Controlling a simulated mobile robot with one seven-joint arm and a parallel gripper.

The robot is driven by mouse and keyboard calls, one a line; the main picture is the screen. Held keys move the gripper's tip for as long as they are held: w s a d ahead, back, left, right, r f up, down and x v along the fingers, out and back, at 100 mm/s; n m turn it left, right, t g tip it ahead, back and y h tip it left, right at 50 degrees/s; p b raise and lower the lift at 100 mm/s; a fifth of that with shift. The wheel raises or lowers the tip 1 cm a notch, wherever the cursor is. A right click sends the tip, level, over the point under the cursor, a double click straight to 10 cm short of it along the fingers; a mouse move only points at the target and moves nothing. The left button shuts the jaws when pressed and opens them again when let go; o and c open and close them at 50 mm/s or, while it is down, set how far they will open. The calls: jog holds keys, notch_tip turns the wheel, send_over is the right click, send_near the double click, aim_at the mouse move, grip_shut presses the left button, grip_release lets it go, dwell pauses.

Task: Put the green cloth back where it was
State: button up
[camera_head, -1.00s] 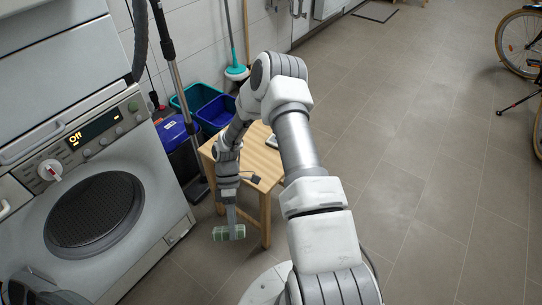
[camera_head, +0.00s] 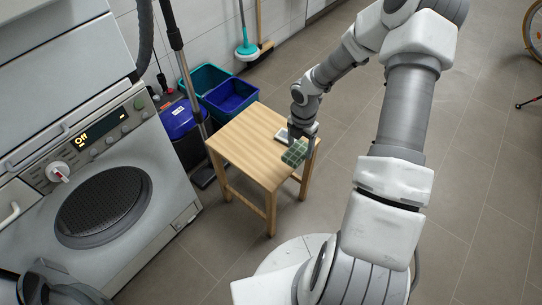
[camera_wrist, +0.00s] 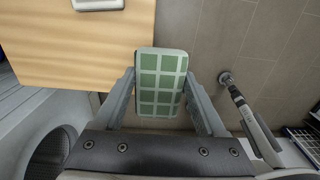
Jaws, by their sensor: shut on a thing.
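The green cloth (camera_head: 295,152) is a folded block with a light checked pattern. My gripper (camera_head: 300,141) is shut on it and holds it at the right edge of the wooden stool (camera_head: 248,148). In the wrist view the cloth (camera_wrist: 160,82) sits between the two fingers, partly beside the stool top (camera_wrist: 70,45), with floor showing on its right. I cannot tell whether the cloth touches the stool. A small white and grey item (camera_head: 282,136) lies on the stool close to the gripper; it also shows at the top of the wrist view (camera_wrist: 97,4).
The dryer (camera_head: 100,205) with its round door stands at the left, its display reading Off. Blue and teal bins (camera_head: 228,97) and a vacuum cleaner (camera_head: 182,120) stand behind the stool. Most of the stool top is bare. Open floor lies to the right.

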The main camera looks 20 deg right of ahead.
jog(key=b, duration=0.4)
send_over(268, 160)
notch_tip(268, 160, down, 7)
jog(key=shift+a+r, duration=0.1)
jog(key=shift+f+b, duration=0.65)
jog(key=shift+f, duration=1.35)
jog(key=shift+f, duration=0.1)
jog(key=o, duration=1.1)
jog(key=shift+o, duration=0.2)
